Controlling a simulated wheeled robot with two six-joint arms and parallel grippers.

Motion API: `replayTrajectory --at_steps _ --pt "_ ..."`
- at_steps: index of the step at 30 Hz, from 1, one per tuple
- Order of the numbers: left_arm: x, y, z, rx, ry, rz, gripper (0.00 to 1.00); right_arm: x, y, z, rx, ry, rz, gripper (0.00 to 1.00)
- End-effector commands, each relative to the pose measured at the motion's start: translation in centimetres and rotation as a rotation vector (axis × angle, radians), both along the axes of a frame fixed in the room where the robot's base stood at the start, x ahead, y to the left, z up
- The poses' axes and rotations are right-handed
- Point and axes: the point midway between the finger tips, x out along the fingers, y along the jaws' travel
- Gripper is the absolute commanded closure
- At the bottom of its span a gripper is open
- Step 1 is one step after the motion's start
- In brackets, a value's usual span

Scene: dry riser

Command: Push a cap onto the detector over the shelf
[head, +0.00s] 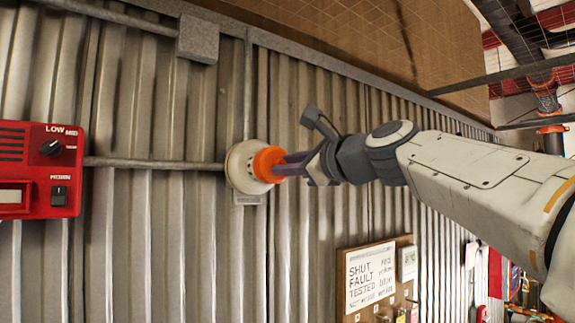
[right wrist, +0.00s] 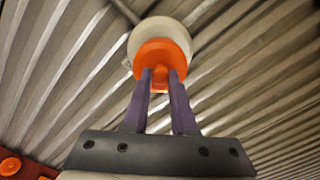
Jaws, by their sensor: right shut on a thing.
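The detector (head: 238,167) is a round off-white unit on the corrugated wall, with conduit running to it. My right gripper (head: 283,166) is shut on the cap. In the right wrist view the two purple fingers (right wrist: 162,82) meet the orange cap (right wrist: 160,57), with the white detector (right wrist: 160,30) behind it. I cannot tell whether the cap is fully seated. My left gripper does not show. The shelf is not clearly seen.
A red control box (head: 40,170) is on the wall at the left. A grey junction box (head: 198,39) is above the detector. A board with a white sign (head: 371,277) hangs below right. Wire mesh (head: 350,35) is at the top.

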Motion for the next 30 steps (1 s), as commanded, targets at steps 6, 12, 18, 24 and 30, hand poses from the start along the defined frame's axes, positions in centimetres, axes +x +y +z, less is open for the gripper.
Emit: replayTrajectory --at_steps 6,12,18,24,30 --pt "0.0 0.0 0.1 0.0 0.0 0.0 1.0 0.2 0.1 0.0 0.0 0.0 0.0 1.0" --pt "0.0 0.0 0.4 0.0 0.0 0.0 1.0 0.6 0.5 0.0 0.0 0.001 0.001 1.0" --pt "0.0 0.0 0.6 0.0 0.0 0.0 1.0 1.0 0.7 0.1 0.0 -0.001 0.001 1.0" --pt "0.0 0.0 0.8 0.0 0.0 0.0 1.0 1.4 1.1 0.1 0.0 -0.001 0.001 1.0" --pt "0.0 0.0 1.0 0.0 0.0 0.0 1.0 1.8 1.3 0.1 0.0 0.001 0.001 1.0"
